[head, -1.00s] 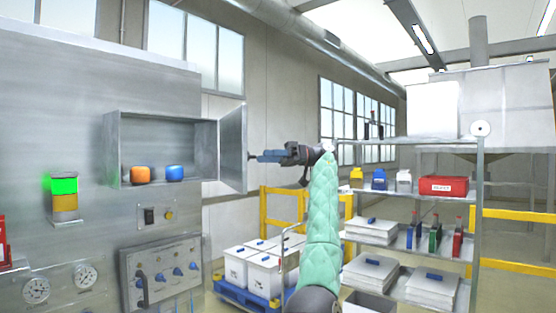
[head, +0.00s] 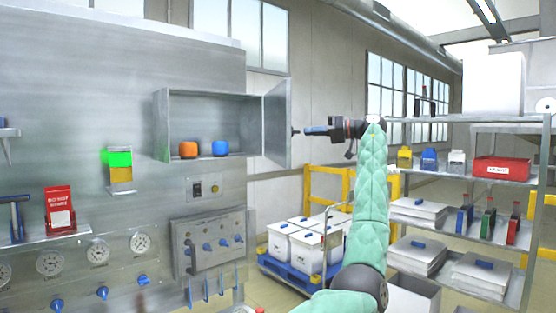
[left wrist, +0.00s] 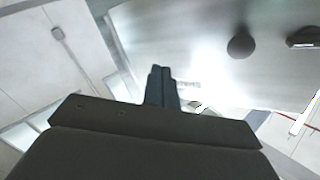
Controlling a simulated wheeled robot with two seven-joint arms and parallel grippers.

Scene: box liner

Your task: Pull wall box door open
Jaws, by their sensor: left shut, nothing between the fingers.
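The grey metal wall box (head: 240,104) is on the panel at the left of the head view. Its door (head: 278,125) stands open, hinged on the right side and swung out. An orange object (head: 188,149) and a blue object (head: 220,148) sit inside on the box floor. My left gripper (head: 300,132) is shut and empty, its tips just right of the door's outer edge; I cannot tell whether they touch it. The shut fingers also show in the left wrist view (left wrist: 162,85), before a pale surface with a dark round knob (left wrist: 240,42). My right gripper is out of view.
A shelf rack (head: 455,118) with bottles and a red box (head: 501,168) stands at the right. White bins (head: 305,250) on a blue pallet and a yellow rail (head: 325,178) stand behind my arm. A green-lit lamp (head: 119,158) is on the panel.

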